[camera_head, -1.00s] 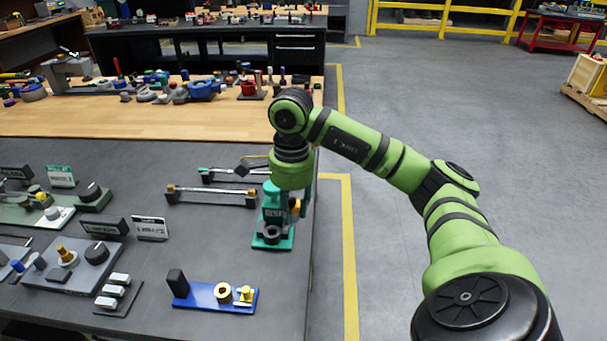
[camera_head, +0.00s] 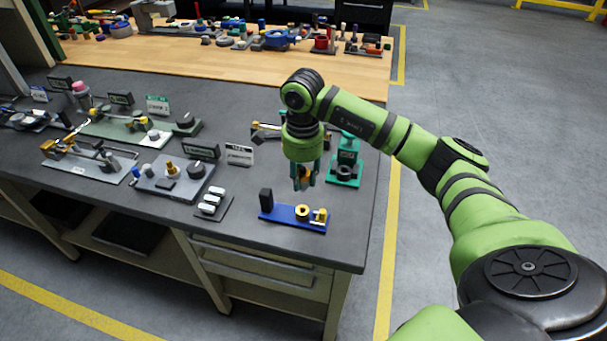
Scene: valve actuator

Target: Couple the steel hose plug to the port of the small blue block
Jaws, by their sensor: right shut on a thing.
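The small blue block (camera_head: 284,215) is a blue plate near the front right of the dark bench. It carries a black upright block at its left, a gold ring in the middle and a gold fitting (camera_head: 320,216) at its right end. My right gripper (camera_head: 303,185) points down just above and behind the plate, apart from it. It is shut on a small part, which I take to be the steel hose plug; the fingers hide most of it. Which gold fitting is the port is too small to tell. My left gripper is not in view.
A green stand (camera_head: 344,170) is close to the right of my gripper. Grey blocks (camera_head: 211,204), a grey panel with knobs (camera_head: 175,180) and small signs stand to the left. The bench's front edge is close in front of the blue plate.

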